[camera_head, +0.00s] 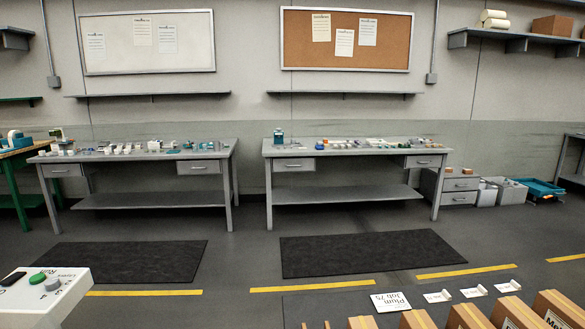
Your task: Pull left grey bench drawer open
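The left grey bench (142,157) stands against the back wall. It has a left drawer (62,171) and a right drawer (199,168) under its top, each with a small front handle. A second grey bench (350,153) stands to its right, also with a left drawer (293,165) and a right drawer (423,162). All of these drawers look shut. My gripper is out of view, and no part of my arm shows near the benches.
Small items cover both bench tops. Dark mats (125,262) and (372,253) lie before the benches on open floor, behind a broken yellow line (312,286). A white control box (45,297) stands at the near left. Cardboard boxes (510,311) line the near right.

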